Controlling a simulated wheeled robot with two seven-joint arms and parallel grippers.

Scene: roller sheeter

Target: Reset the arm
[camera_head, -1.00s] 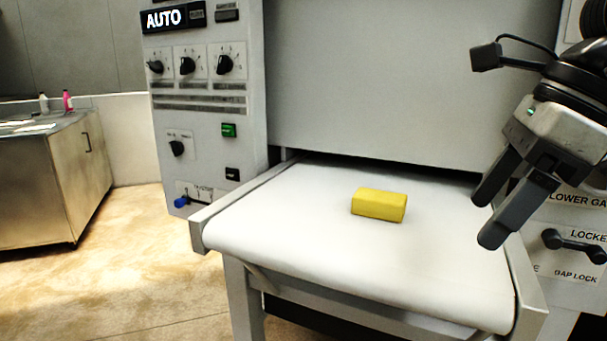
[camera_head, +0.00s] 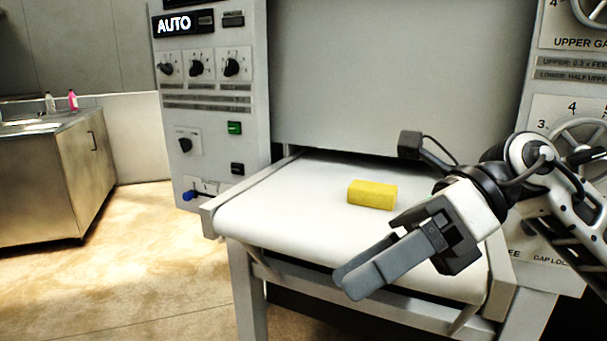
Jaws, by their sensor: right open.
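My right gripper (camera_head: 345,277) is in the head view, over the front right part of the white conveyor belt (camera_head: 270,205). Its fingers point to the lower left and hold nothing. It is open, though from this angle the two fingers look close together. A yellow block (camera_head: 372,194) lies on the belt behind the gripper and to the left of the wrist, apart from the fingers. My left gripper is out of view.
The sheeter's control panel (camera_head: 212,110) with knobs and an AUTO display stands left of the belt. A panel with handwheels (camera_head: 580,140) is at right, partly behind my arm. A metal cabinet (camera_head: 60,180) stands far left. The floor between is clear.

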